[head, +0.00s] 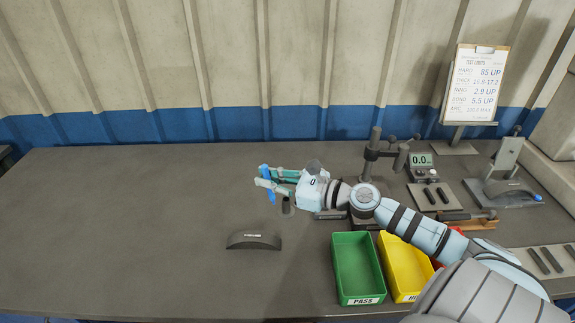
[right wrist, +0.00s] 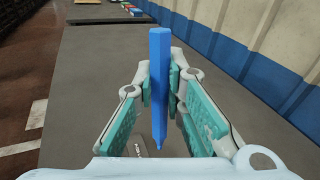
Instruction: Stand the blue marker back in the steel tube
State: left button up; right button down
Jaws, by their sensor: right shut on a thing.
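The blue marker (head: 271,192) is held upright in my right gripper (head: 265,178) above the table, left of the table's middle. The right wrist view shows the marker (right wrist: 159,75) between the teal finger pads (right wrist: 160,90), its narrow tip downward. My right gripper is shut on it. A short grey cylinder, seemingly the steel tube (head: 288,207), shows just right of the marker and partly behind the gripper. The marker looks apart from it. I cannot tell the tube's exact distance. The tube is not clear in the right wrist view. My left gripper is not in view.
A dark brake shoe (head: 254,241) lies in front of the gripper. A green PASS bin (head: 358,294) and a yellow bin (head: 404,270) stand front right. A gauge stand (head: 373,155), a digital readout (head: 421,160) and a clipboard (head: 475,85) are at back right. The left table is clear.

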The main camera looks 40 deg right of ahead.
jog(key=w+d+f+m+t+h+b, duration=0.1)
jog(key=w+d+f+m+h, duration=0.1)
jog(key=w+d+m+h, duration=0.3)
jog(key=w+d+f+m+t+h+b, duration=0.1)
jog(key=w+d+f+t+b, duration=0.15)
jog(key=d, duration=0.35)
notch_tip(320, 180, down, 9)
jog(key=b, duration=0.8)
jog(key=shift+d+f, duration=0.15)
jog(key=c, duration=1.6)
grip_release()
